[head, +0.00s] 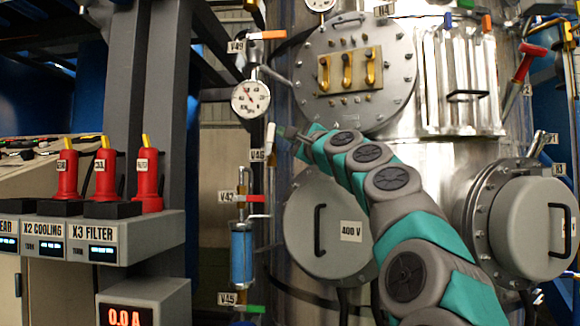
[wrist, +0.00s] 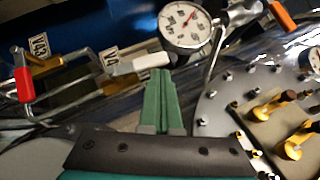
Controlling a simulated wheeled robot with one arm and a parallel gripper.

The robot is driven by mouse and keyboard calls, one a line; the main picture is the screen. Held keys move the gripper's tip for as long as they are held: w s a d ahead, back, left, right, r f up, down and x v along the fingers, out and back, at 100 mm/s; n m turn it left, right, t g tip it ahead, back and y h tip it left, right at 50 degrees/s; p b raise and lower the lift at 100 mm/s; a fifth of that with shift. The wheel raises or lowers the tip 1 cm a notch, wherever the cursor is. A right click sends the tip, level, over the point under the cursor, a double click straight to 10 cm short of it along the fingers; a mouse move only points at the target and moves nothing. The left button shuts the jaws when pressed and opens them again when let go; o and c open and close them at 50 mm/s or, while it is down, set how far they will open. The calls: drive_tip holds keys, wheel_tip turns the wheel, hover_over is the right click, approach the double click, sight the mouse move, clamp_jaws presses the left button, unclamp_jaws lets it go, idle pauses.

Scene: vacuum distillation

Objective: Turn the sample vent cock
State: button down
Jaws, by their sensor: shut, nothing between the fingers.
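No readable label names the sample vent cock, so I cannot tell for sure which valve it is. A white lever handle (head: 270,137) stands about upright beside the V46 tag (head: 257,155), below the round gauge. In the wrist view the white handle (wrist: 140,64) lies just beyond and left of my fingertips. My gripper (head: 283,131) is at the right of this handle in the head view. In the wrist view its green fingers (wrist: 160,75) are together and empty. Whether the fingertips touch the handle is unclear.
An orange handle (head: 268,35) is above the gauge (head: 250,99). A red handle (head: 256,198) at V42, a blue cylinder (head: 241,255) and a green handle (head: 252,309) are below. A bolted flange (head: 400,60) with yellow terminals is close right of my gripper.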

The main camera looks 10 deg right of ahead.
drive_tip(key=s+d+f+b, duration=0.1)
drive_tip(key=s+d, duration=0.7)
drive_tip(key=s, duration=0.2)
drive_tip(key=shift+d+f, duration=0.15)
drive_tip(key=shift+f, duration=0.1)
idle(0.7)
